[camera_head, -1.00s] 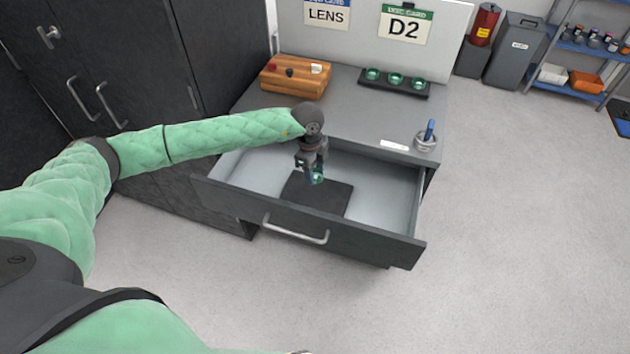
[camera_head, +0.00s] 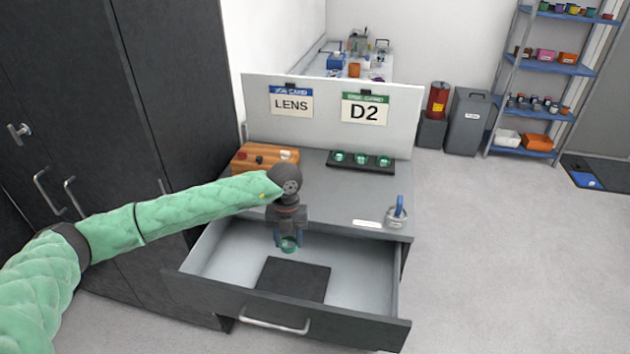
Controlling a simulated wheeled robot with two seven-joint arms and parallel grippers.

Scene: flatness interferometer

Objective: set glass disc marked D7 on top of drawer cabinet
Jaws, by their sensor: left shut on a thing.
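My left gripper (camera_head: 287,236) points down over the open drawer and is shut on a small green glass disc (camera_head: 289,246). Any marking on the disc is too small to read. The disc is held above the drawer's floor, behind the dark mat (camera_head: 293,280), which is bare. The drawer cabinet (camera_head: 335,200) has a grey top, with its drawer (camera_head: 350,318) pulled out below and in front of it. My left arm crosses in front of the left part of the top and hides some of it. My right gripper is not in view.
On the top stand a wooden block (camera_head: 250,157) at back left, a black rack (camera_head: 376,167) with three green discs, a white label strip (camera_head: 367,224) and a small pot with a blue item (camera_head: 398,215). A panel with LENS and D2 cards (camera_head: 365,108) rises behind. The middle is clear.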

